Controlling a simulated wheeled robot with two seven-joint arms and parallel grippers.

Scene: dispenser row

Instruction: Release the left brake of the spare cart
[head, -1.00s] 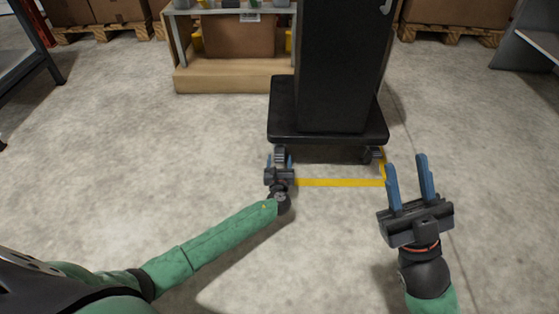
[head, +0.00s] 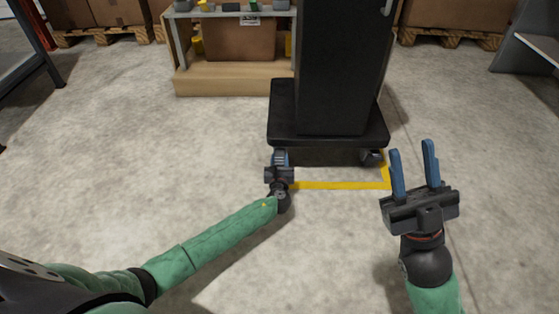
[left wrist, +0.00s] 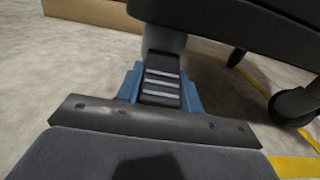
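The spare cart is a tall black cabinet on a black base (head: 328,130), standing upright on casters in the upper middle of the head view. Its left brake is a dark pedal with light ridges (left wrist: 161,82) at the near left caster, seen close up in the left wrist view. My left gripper (head: 280,158) is at that caster, low under the base edge. Its blue fingers lie on both sides of the pedal, close against it, and appear shut on it. My right gripper (head: 415,170) is open and empty, right of the cart.
A yellow floor line (head: 335,186) runs in front of the cart. The near right caster (head: 371,157) sits under the base. A wooden shelf unit (head: 230,84) with a cardboard box stands behind left. The floor around is clear.

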